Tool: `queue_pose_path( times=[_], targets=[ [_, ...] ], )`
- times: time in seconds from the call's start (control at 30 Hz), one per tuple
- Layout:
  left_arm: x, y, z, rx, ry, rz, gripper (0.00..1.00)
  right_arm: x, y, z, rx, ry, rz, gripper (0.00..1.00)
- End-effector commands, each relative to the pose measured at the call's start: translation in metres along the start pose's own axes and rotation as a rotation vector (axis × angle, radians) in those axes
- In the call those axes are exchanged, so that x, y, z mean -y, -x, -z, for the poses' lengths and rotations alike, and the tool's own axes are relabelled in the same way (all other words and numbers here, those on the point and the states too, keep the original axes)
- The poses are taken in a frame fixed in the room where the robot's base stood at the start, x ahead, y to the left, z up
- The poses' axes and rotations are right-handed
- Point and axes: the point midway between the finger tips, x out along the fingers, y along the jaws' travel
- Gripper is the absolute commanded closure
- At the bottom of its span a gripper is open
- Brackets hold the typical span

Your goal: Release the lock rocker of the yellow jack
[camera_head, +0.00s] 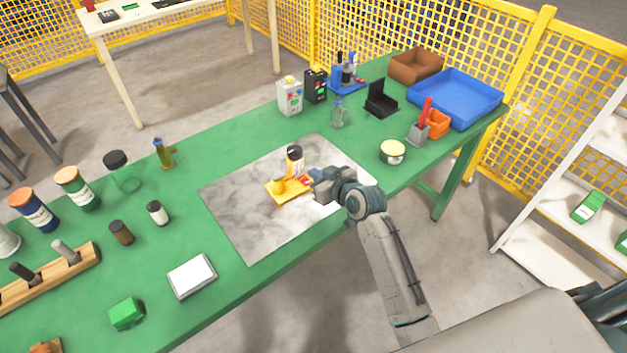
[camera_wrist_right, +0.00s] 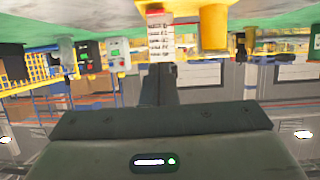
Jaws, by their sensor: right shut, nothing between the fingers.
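The yellow jack (camera_head: 283,191) lies on the grey mat (camera_head: 238,219) on the green table, with orange parts on its top. Its lock rocker is too small to make out. My right gripper (camera_head: 316,184) is just to the right of the jack, shut and empty, and partly hides its right end; I cannot tell whether they touch. In the right wrist view, which looks upside down, the shut fingers (camera_wrist_right: 160,84) point at a white block with red and dark print (camera_wrist_right: 160,38). A yellow part (camera_wrist_right: 213,28) shows beside it. My left gripper is not in view.
A dark-capped bottle (camera_head: 294,157) stands just behind the jack. A round tin (camera_head: 392,152) stands to the right of the mat. A white box (camera_head: 192,276) lies left of the mat's near corner. The mat's left part is clear.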

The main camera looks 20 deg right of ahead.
Motion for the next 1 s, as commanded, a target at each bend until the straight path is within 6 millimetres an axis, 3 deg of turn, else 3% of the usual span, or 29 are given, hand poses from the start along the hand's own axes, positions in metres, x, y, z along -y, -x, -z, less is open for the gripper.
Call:
queue_pose_path(
  times=[0.13,0.2,0.4,0.83,1.0],
  targets=[
    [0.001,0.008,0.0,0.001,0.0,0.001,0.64,0.001,-0.028,0.002,0.001,-0.003,0.001,1.0],
    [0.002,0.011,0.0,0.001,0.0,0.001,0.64,0.0,-0.028,-0.015,0.006,-0.002,0.001,1.0],
    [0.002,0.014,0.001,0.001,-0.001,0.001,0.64,0.0,-0.033,-0.035,0.002,0.0,0.0,1.0],
    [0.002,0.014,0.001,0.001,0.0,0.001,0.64,0.0,-0.034,-0.04,0.0,0.0,-0.001,1.0],
    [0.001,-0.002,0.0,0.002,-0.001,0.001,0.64,0.0,-0.036,-0.048,-0.023,0.001,0.0,1.0]
  ],
)
